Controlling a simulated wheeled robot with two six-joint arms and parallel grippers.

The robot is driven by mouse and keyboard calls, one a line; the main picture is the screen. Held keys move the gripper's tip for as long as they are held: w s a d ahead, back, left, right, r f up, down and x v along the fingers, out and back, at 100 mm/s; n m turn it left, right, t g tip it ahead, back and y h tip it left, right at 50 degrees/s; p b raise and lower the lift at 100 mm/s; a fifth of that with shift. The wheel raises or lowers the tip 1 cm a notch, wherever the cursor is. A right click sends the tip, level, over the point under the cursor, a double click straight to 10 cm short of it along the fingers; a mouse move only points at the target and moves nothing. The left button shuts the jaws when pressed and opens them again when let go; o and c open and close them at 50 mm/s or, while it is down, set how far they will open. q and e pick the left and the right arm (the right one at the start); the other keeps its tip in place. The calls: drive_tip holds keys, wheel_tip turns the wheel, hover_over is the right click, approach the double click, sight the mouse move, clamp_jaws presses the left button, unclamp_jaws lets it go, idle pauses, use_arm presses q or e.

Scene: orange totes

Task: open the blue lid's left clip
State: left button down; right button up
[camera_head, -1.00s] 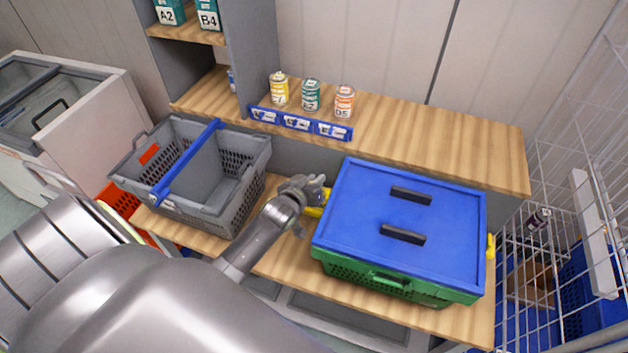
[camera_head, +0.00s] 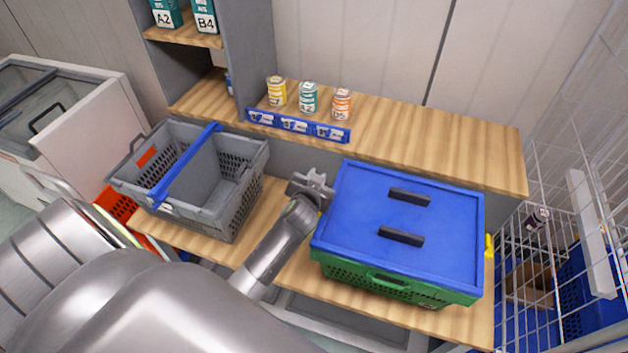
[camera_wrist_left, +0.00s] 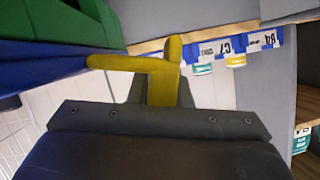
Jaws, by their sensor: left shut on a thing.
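The blue lid (camera_head: 375,265) lies on a green crate (camera_head: 440,294) and has two dark handles on top. Its left clip is yellow; in the left wrist view the clip (camera_wrist_left: 165,75) stands between my gripper's fingers, with an arm reaching toward the blue lid edge (camera_wrist_left: 45,56). My left gripper (camera_head: 318,190) is at the lid's left side and shut on this clip; the gripper hides most of the clip in the head view. The right yellow clip (camera_head: 489,246) shows at the crate's right side. My right gripper is not in view.
A grey basket (camera_head: 240,205) with a blue handle stands left of the crate. Several cans, such as the orange one (camera_head: 341,104), stand on the wooden shelf (camera_head: 440,140) behind. A white wire rack (camera_head: 550,190) is close on the right.

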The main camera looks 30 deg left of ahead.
use_arm(q)
drive_tip(key=shift+w+d+r+m+y+b, duration=0.1)
drive_tip(key=shift+d+r+m+y+b, duration=0.35)
drive_tip(key=shift+m, duration=0.45)
drive_tip(key=shift+y, duration=0.25)
drive_tip(key=c, duration=1.3)
unclamp_jaws()
